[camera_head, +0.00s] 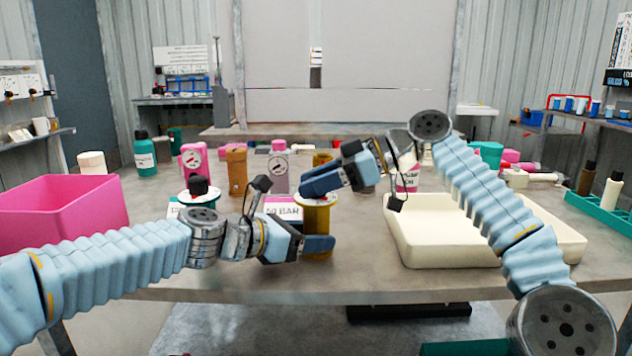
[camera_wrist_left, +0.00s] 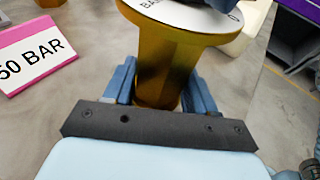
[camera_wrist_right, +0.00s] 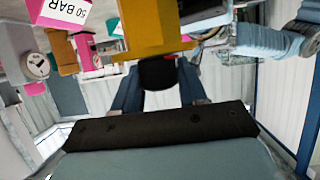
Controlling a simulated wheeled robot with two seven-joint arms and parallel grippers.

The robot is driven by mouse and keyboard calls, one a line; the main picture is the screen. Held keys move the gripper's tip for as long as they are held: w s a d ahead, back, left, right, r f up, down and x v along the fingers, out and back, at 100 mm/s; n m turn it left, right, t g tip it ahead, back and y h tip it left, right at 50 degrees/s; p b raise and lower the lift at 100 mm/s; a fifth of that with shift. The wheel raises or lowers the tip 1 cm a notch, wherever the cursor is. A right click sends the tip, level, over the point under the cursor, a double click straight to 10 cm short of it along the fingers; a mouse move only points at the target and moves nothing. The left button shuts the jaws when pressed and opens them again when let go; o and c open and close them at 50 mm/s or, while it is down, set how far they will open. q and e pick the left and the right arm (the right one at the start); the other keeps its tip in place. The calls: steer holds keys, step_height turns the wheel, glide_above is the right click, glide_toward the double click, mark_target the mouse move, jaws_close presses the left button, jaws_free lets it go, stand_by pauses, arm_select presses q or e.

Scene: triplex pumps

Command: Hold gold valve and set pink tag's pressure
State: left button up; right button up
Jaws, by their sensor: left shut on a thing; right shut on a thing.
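The gold valve (camera_head: 318,219) stands upright on the table, with a white dial face on top; the dial also shows in the left wrist view (camera_wrist_left: 190,14). My left gripper (camera_head: 318,246) is shut around its gold body (camera_wrist_left: 165,70). My right gripper (camera_head: 308,188) is above the dial, shut on the valve's black knob (camera_wrist_right: 158,74). The pink tag (camera_head: 283,212) stands left of the valve and reads 50 BAR; it also shows in the left wrist view (camera_wrist_left: 36,54). The knob's pointer and setting are hidden or cut off.
Another dial valve with a black knob (camera_head: 198,187) stands to the left, partly behind my left arm. A pink bin (camera_head: 65,208) is at far left, a cream tray (camera_head: 445,250) at right. Several bottles and pump parts line the back of the table.

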stand_by(0.4)
steer(key=o, duration=1)
steer(key=shift+s+d+r, duration=0.1)
steer(key=shift+d+r, duration=0.05)
steer(key=shift+d, duration=2.3)
steer(key=shift+d+r, duration=0.2)
steer(key=shift+d, duration=2.25)
steer(key=shift+s+d+r, duration=0.1)
steer(key=shift+d+r, duration=0.05)
steer(key=shift+d, duration=2.3)
arm_select(q)
steer(key=o, duration=0.9)
